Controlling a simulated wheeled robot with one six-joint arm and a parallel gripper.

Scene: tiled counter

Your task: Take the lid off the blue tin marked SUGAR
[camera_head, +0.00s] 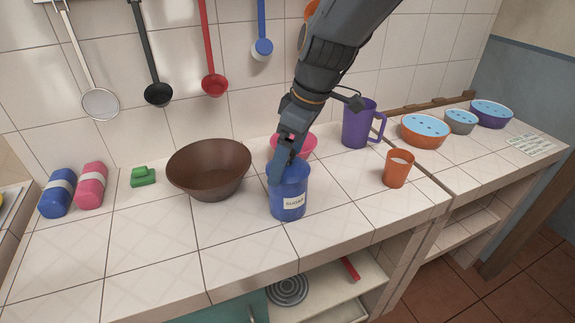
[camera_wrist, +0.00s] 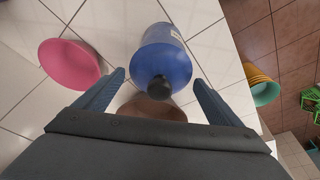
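The blue tin (camera_head: 288,204) with a white SUGAR label stands upright near the counter's front edge. It also shows in the wrist view (camera_wrist: 164,52), with its lid on and a dark round knob (camera_wrist: 160,88) on top. My gripper (camera_head: 280,172) is at the top of the tin and partly hides the lid in the head view. In the wrist view its two fingers are apart, one on each side of the tin's top and knob, with visible gaps. Nothing is held between them.
A brown bowl (camera_head: 209,170) stands left of the tin and a pink bowl (camera_head: 300,145) close behind it. A purple jug (camera_head: 357,125) and an orange cup (camera_head: 398,170) stand to the right. Utensils hang on the wall. The counter front left of the tin is clear.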

